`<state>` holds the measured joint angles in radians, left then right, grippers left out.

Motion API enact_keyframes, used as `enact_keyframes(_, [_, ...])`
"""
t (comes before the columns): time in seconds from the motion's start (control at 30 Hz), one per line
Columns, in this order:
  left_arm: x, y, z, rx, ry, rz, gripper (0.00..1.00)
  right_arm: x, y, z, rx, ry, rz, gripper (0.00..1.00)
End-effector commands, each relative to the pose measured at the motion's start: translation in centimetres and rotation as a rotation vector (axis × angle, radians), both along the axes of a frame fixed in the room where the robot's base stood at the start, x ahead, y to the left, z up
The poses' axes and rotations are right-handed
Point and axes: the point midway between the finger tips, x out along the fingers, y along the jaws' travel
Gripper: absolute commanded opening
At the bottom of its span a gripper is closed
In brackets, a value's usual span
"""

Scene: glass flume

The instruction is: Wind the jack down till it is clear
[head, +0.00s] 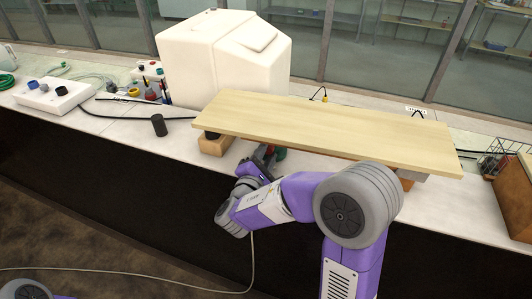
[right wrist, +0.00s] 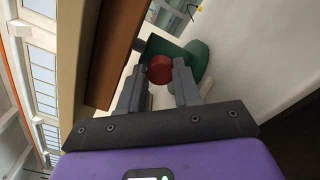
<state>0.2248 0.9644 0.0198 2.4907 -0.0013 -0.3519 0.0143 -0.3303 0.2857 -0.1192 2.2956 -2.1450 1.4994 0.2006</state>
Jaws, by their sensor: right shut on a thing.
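The jack (right wrist: 200,58) is green and stands under a pale wooden board (head: 330,122). Its red knob (right wrist: 160,69) faces the right wrist camera. In the head view only a small green part of the jack (head: 281,154) shows beside my fingers, and the board hides the rest. My right gripper (head: 265,154) reaches in under the board's front edge. In the right wrist view the gripper (right wrist: 160,75) has its fingers on both sides of the red knob and is shut on it. Whether the jack's top touches the board cannot be told. My left gripper is out of view.
A wooden block (head: 215,146) with a dark pad stands under the board's left end; another support (head: 407,178) shows at the right. A white tank (head: 215,60) stands behind. A black cylinder (head: 158,125) and a wire basket (head: 497,160) stand on the bench.

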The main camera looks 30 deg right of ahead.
Motion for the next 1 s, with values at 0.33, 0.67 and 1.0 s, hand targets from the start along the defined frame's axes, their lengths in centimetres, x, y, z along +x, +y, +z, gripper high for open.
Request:
enact_keyframes(0.33, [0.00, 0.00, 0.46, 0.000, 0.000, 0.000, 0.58, 0.01, 0.05, 0.02, -0.054, 0.061, 0.001, 0.02])
enact_keyframes(0.67, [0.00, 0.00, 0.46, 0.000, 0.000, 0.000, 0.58, 0.02, 0.06, 0.00, -0.057, 0.064, 0.001, 0.02])
enact_keyframes(1.0, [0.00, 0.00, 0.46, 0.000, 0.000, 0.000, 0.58, 0.01, 0.04, 0.01, -0.057, 0.063, 0.001, 0.58])
